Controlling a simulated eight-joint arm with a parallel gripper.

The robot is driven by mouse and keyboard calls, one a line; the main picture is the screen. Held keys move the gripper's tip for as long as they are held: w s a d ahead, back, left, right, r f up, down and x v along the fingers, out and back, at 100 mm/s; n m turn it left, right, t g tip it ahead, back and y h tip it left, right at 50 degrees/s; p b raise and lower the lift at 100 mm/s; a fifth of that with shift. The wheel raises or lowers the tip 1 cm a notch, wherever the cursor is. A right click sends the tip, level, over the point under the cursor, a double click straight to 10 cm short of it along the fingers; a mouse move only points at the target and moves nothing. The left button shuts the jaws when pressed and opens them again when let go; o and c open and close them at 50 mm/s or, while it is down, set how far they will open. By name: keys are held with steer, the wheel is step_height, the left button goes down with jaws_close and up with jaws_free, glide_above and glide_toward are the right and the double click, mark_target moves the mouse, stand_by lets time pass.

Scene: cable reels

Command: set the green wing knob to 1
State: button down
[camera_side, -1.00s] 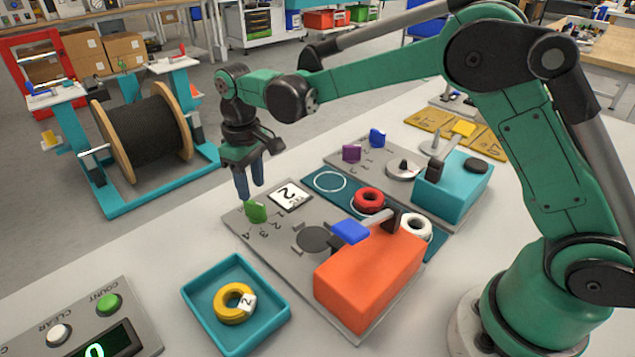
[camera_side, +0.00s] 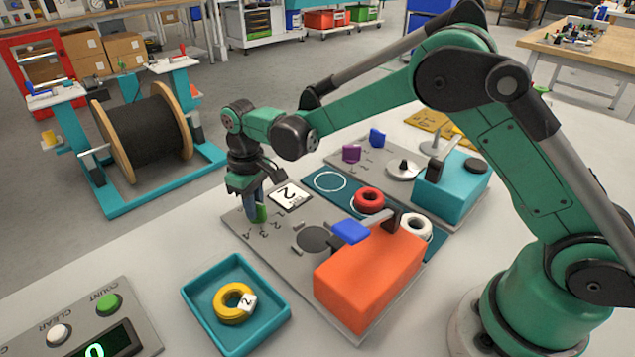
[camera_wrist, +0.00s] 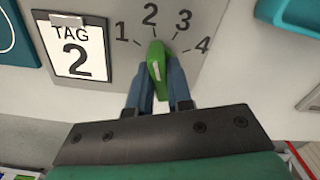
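The green wing knob (camera_side: 260,214) stands on the grey panel (camera_side: 283,228). In the wrist view the knob (camera_wrist: 157,60) has its far end toward the printed 2 (camera_wrist: 149,14); the 1 (camera_wrist: 122,34) is to the left of that. My gripper (camera_side: 254,212) is down at the knob. In the wrist view its two blue fingers (camera_wrist: 159,78) stand on either side of the knob, very close to it. Whether they press on it I cannot tell. In the side view the fingers hide part of the knob.
A tag card with a 2 (camera_side: 289,195) lies beside the knob. An orange block (camera_side: 370,280) with a blue-ended lever (camera_side: 350,232) stands to the right. A teal tray (camera_side: 205,320) with a yellow ring (camera_side: 228,308) is in front.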

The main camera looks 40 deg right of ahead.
steer(key=n, duration=0.4)
steer(key=shift+n, duration=0.3)
steer(key=n, duration=0.3)
steer(key=shift+n, duration=0.4)
steer(key=c, duration=0.8)
jaws_free()
steer(key=shift+c, duration=0.2)
step_height(320, 180, up, 7)
steer(key=shift+r, duration=0.1)
